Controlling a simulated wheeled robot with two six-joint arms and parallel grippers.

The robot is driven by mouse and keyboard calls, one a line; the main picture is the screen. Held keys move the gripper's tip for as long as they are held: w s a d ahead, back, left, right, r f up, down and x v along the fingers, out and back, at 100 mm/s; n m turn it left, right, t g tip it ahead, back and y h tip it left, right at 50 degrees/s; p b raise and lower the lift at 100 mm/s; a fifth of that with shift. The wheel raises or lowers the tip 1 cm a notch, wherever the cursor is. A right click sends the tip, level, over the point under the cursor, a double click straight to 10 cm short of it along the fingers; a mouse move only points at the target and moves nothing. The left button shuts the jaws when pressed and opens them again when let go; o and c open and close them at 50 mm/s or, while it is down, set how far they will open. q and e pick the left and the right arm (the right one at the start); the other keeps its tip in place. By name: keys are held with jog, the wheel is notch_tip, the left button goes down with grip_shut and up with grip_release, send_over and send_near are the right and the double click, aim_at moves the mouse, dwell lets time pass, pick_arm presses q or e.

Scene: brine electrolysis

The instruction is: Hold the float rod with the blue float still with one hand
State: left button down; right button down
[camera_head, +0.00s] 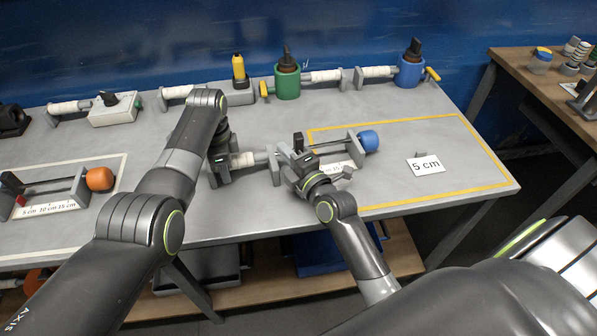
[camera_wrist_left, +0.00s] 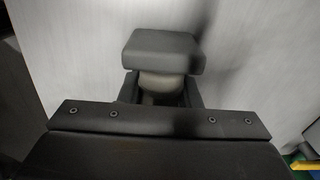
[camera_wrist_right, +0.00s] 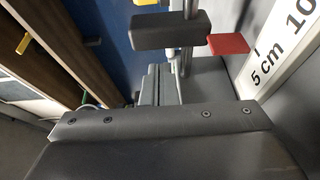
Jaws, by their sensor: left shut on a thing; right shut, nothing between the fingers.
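The blue float (camera_head: 369,140) sits at the right end of its thin float rod (camera_head: 335,147), which runs left through grey brackets over a white scale card (camera_head: 338,168). A cream cylindrical grip (camera_head: 243,160) lies in line to the left. My left gripper (camera_head: 220,162) is shut on this cream grip, which also shows under its dark finger in the left wrist view (camera_wrist_left: 160,84). My right gripper (camera_head: 303,160) is shut and empty at the rod's left part. The right wrist view shows a red tab (camera_wrist_right: 228,44) beside its dark finger and the scale card (camera_wrist_right: 285,50).
An orange float (camera_head: 99,179) with its own scale stands at the left. Green (camera_head: 287,82) and blue (camera_head: 411,70) containers stand along the back.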

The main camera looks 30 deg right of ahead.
jog(key=shift+w+a, duration=0.2)
jog(key=shift+a, duration=0.75)
jog(key=s, duration=0.3)
jog(key=s+d, duration=0.1)
jog(key=s, duration=0.6)
jog(key=shift+d, duration=0.25)
pick_arm(q)
jog(key=c, duration=1)
grip_release()
notch_tip(320, 180, up, 12)
